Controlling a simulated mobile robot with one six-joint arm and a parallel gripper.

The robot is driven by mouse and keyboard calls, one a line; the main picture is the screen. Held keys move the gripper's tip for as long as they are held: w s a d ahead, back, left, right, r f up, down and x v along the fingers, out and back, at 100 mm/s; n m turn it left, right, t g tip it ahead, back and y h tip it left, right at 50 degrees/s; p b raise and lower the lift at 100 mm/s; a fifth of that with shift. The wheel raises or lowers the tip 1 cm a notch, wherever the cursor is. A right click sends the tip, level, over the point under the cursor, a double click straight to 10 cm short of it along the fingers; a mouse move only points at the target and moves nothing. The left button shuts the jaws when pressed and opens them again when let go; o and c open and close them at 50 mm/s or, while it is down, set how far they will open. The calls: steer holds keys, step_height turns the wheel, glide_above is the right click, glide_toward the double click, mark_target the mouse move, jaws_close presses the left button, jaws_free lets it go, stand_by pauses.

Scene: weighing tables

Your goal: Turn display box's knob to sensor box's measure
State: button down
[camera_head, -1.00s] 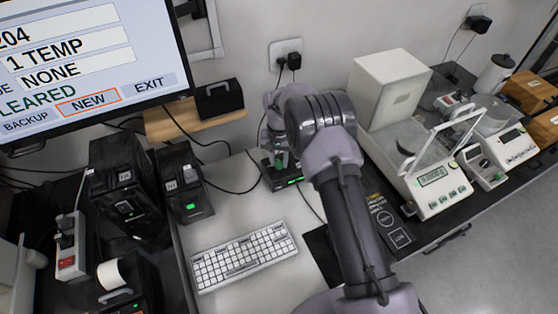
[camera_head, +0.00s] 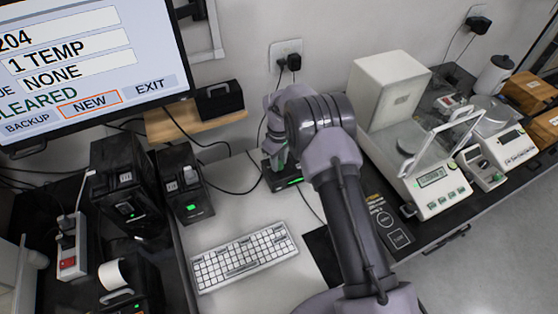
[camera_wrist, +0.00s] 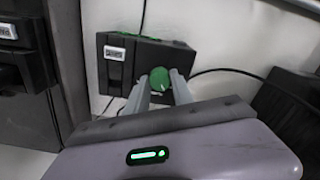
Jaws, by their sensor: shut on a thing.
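A small black box (camera_head: 284,184) with a lit green strip stands against the wall at the back of the light table. In the wrist view the black box (camera_wrist: 128,62) shows a small white label or display, too small to read, and a round green knob (camera_wrist: 160,78). My gripper (camera_wrist: 161,82) is shut on the green knob, one finger on each side. In the head view my gripper (camera_head: 279,160) is over this box and partly hides it. Two other black boxes, one tall (camera_head: 123,185) and one lower (camera_head: 183,190), stand at the left with green lights; their readings are not legible.
A white keyboard (camera_head: 243,258) lies in front of the box. A white balance (camera_head: 430,185) stands right of my arm. A large monitor (camera_head: 85,65) hangs at upper left. Black cables run along the wall and table. A power strip (camera_head: 68,250) is at far left.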

steer(key=shift+n, duration=2.3)
steer(key=c, duration=1.1)
jaws_free()
step_height(320, 180, up, 18)
steer(key=p, duration=0.4)
steer(key=shift+f+p, duration=0.25)
steer(key=shift+p, duration=0.15)
